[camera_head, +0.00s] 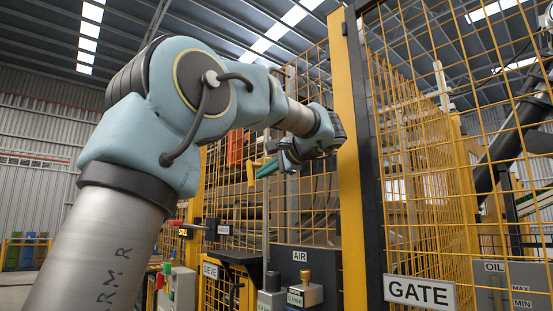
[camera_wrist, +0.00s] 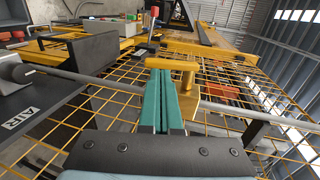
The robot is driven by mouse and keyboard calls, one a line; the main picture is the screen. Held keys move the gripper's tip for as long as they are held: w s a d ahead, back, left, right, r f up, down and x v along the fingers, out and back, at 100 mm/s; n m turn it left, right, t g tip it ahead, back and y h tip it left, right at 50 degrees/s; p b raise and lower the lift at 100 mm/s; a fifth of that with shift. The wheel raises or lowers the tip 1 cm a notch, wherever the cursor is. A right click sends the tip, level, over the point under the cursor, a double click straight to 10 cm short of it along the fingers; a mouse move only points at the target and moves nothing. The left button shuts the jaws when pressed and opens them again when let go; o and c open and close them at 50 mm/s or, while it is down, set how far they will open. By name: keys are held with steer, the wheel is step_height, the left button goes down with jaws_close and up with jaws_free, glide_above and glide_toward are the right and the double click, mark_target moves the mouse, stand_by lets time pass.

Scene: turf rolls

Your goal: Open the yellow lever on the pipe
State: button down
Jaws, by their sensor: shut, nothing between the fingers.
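The yellow lever (camera_wrist: 186,66) is a short bar on a stem at a thin grey pipe (camera_wrist: 240,108) in the wrist view. In the head view the lever (camera_head: 256,163) shows as a small yellow piece beside the fingers, partly hidden. My gripper (camera_wrist: 163,72) has its two teal fingers pressed together, with nothing between them. The fingertips lie right at the bar's left part, beside the stem; I cannot tell whether they touch it. In the head view my gripper (camera_head: 266,168) reaches left from the wrist, in front of the yellow mesh.
Yellow mesh fencing (camera_wrist: 100,85) stands close behind the pipe. A thick yellow post (camera_head: 348,130) stands right of my wrist. Below are an AIR sign (camera_head: 302,256), a box with red and green buttons (camera_head: 177,286) and a GATE sign (camera_head: 420,291). A red-handled part (camera_wrist: 154,28) lies beyond the lever.

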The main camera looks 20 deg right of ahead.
mark_target(253, 181)
steer(key=shift+x, duration=1.1)
steer(key=shift+f, duration=0.15)
steer(key=shift+w+a+f+t+b, duration=0.15)
steer(key=shift+w+f+t+b, duration=0.2)
steer(key=shift+b, duration=0.8)
steer(key=shift+w+a+f+t+y+b, duration=0.2)
steer(key=shift+w+t+y+b, duration=0.15)
steer(key=shift+b, duration=0.9)
steer(key=shift+w+a, duration=0.1)
steer(key=shift+a, duration=0.05)
